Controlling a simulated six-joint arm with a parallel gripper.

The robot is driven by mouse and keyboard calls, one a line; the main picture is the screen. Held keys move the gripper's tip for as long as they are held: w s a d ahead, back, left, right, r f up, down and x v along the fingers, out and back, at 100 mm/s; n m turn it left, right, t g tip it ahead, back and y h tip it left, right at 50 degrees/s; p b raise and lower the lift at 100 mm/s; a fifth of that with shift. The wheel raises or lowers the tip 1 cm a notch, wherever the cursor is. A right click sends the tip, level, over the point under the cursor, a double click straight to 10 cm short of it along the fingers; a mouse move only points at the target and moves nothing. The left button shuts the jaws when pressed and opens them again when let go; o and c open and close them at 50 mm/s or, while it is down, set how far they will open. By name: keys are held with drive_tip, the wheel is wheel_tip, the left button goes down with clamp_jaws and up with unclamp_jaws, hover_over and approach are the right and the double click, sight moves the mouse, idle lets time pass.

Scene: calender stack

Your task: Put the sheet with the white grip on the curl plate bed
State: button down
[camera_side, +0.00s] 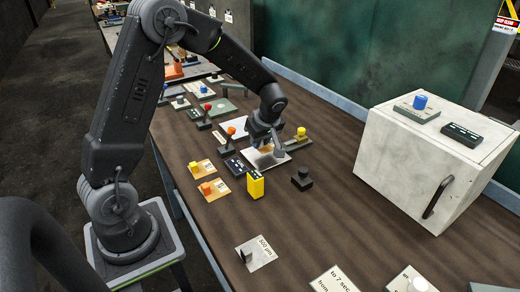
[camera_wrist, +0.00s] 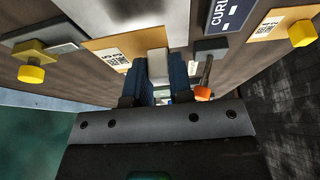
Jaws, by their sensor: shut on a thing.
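My gripper (camera_side: 265,140) is shut on the white grip (camera_wrist: 158,62) of a tan-orange sheet (camera_wrist: 97,44) with a printed code. In the side view the sheet (camera_side: 265,149) shows only in part under my fingers. The pale grey curl plate bed (camera_side: 262,164) lies directly below my gripper, and its bare surface (camera_wrist: 125,14) fills the top of the wrist view. The sheet overlaps the bed in both views; I cannot tell whether it touches it. A dark label block (camera_wrist: 228,14) reading "CURL" is beside the bed.
Orange sheets with a yellow grip (camera_side: 194,167) and an orange grip (camera_side: 206,188) lie left of the bed. A yellow block (camera_side: 256,185) and black knob (camera_side: 302,180) stand in front. A yellow knob (camera_side: 301,132) is behind, right. A white cabinet (camera_side: 425,160) stands right; the table between is clear.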

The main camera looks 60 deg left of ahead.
sight(260, 149)
drive_tip(key=shift+f, duration=1.7)
drive_tip(key=shift+f, duration=0.1)
drive_tip(key=c, duration=1)
unclamp_jaws()
drive_tip(key=v, duration=1.2)
drive_tip(key=shift+s+d+r+m+t+h, duration=0.85)
drive_tip(key=shift+s+d+r+m, duration=0.95)
drive_tip(key=shift+s+m, duration=1.4)
drive_tip(key=shift+s+d+r+m+t+h, duration=0.6)
drive_tip(key=shift+s+d+r+m+t, duration=0.6)
drive_tip(key=shift+s+d+m, duration=1.5)
drive_tip(key=shift+s+d+r+m+t+h, duration=0.75)
drive_tip(key=shift+s+d+r+m, duration=0.9)
drive_tip(key=shift+s+m, duration=2.05)
